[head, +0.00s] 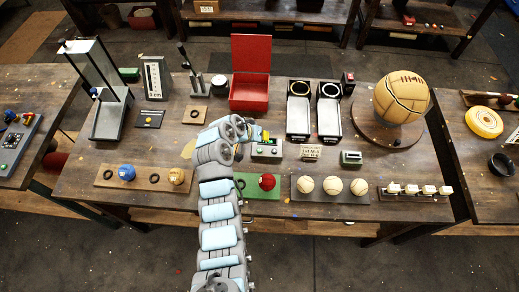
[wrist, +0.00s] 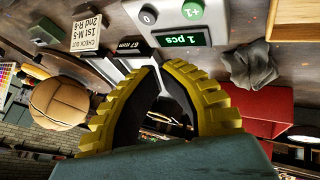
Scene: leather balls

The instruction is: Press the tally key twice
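My gripper (head: 258,136) is just behind the counter in the head view. In the wrist view my gripper (wrist: 161,66) has yellow ribbed fingers with tips nearly together and nothing between them. The tips look apart from the key.
A small sign (head: 311,152) and a green box (head: 351,158) stand right of the counter. Black-framed trays (head: 298,116), an open red box (head: 249,92) and a large leather ball (head: 402,97) stand behind. Three pale balls (head: 332,186) sit in front.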

